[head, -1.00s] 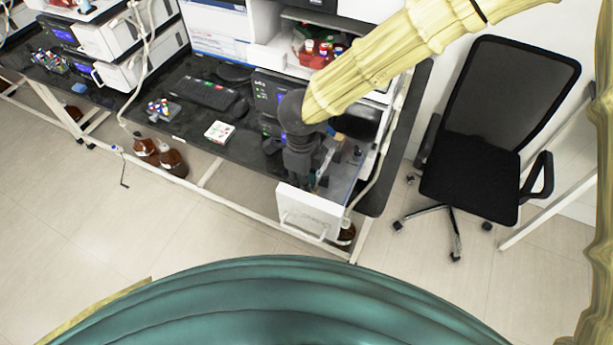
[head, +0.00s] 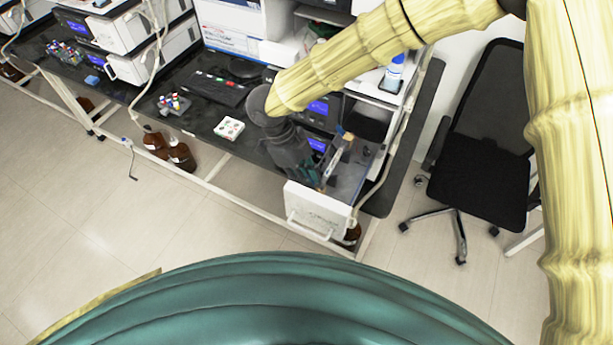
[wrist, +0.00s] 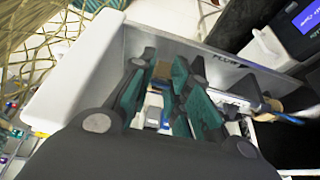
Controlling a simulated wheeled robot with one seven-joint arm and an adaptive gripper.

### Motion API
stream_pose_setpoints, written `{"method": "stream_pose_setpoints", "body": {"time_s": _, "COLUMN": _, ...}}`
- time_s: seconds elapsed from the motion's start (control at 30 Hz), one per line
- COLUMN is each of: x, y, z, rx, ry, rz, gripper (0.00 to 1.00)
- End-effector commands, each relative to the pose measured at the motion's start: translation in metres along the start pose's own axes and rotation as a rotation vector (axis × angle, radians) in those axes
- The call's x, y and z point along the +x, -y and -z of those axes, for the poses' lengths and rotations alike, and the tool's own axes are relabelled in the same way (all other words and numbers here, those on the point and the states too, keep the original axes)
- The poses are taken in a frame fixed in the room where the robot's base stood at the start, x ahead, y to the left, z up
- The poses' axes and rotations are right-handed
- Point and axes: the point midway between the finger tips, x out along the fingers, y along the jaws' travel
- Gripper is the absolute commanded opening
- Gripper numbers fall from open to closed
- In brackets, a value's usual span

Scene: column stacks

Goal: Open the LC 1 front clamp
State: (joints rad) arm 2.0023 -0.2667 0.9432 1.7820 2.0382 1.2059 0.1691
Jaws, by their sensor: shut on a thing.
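A white-fronted drawer (head: 318,208) is pulled out from the stack at the right end of the bench. It also shows in the wrist view (wrist: 95,70), with a grey side wall. My gripper (head: 316,184) reaches down into it just behind the front panel. A slim silver column (wrist: 245,104) with a tan end lies beside the right finger. I cannot read any LC 1 label.
Instrument stacks with blue screens (head: 318,107) stand behind the drawer. A black chair (head: 485,160) stands to the right. A white tray (head: 229,128) and keyboard (head: 221,90) lie on the black bench. Brown bottles (head: 182,155) stand below. The floor in front is clear.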

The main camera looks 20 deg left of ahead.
Motion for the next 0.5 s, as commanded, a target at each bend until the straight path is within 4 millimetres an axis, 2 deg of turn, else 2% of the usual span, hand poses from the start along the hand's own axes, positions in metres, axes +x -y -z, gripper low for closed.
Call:
{"method": "stream_pose_setpoints", "body": {"time_s": 0.27, "x": 0.0026, "y": -0.0008, "z": 0.0001, "rx": -0.001, "ry": -0.002, "rz": -0.002, "gripper": 0.0}}
{"method": "stream_pose_setpoints", "body": {"time_s": 0.3, "x": 0.0027, "y": -0.0008, "z": 0.0001, "rx": -0.001, "ry": -0.002, "rz": -0.002, "gripper": 0.23}}
{"method": "stream_pose_setpoints", "body": {"time_s": 0.4, "x": 0.0023, "y": -0.0006, "z": 0.0, "rx": -0.001, "ry": -0.001, "rz": -0.002, "gripper": 0.39}}
{"method": "stream_pose_setpoints", "body": {"time_s": 0.5, "x": 0.0018, "y": -0.0004, "z": 0.0, "rx": 0.0, "ry": -0.001, "rz": -0.001, "gripper": 0.39}}
